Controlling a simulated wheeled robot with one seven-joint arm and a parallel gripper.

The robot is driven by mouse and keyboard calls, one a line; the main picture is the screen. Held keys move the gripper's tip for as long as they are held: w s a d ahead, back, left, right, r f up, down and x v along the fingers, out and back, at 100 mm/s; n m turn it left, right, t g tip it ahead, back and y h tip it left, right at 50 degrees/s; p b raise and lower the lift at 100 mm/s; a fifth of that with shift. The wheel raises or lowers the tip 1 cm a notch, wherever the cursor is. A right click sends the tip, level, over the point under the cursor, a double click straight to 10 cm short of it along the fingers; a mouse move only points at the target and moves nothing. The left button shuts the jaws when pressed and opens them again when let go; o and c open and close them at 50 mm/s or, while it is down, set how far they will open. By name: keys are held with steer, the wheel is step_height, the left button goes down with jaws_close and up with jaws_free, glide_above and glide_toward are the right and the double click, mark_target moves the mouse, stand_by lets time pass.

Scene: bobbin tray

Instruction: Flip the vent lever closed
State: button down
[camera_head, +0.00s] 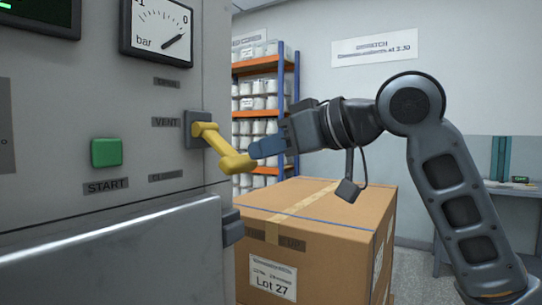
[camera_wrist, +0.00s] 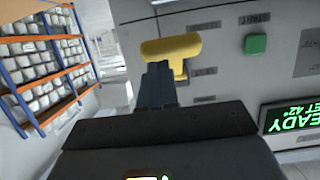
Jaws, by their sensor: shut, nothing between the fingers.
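The yellow vent lever (camera_head: 225,151) is mounted on the grey machine panel beside the VENT label (camera_head: 166,122). It sticks out from its dark pivot block (camera_head: 197,130) and slopes down to a crosswise grip end. A small label (camera_head: 167,82) sits above VENT and another (camera_head: 166,176), too small to read surely, sits below. My gripper (camera_head: 256,149) is shut and empty, its fingertips right at the lever's grip end. In the wrist view the shut fingers (camera_wrist: 158,76) overlap the lower edge of the yellow lever (camera_wrist: 170,46); I cannot tell whether they touch it.
The green START button (camera_head: 106,152) and a pressure gauge (camera_head: 158,30) are on the same panel. A grey ledge (camera_head: 115,246) juts out below. A cardboard box (camera_head: 330,225) stands under my arm. A shelf rack (camera_head: 262,110) stands behind.

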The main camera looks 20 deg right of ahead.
steer(key=shift+w+a+f+t+y+b, duration=0.1)
steer(key=shift+f+t+y+b, duration=0.15)
steer(key=shift+f+t+b, duration=0.15)
steer(key=shift+w+a+f+t+y+b, duration=0.1)
steer(key=shift+f+t+y+b, duration=0.2)
steer(key=shift+f+b, duration=0.2)
steer(key=shift+r, duration=0.1)
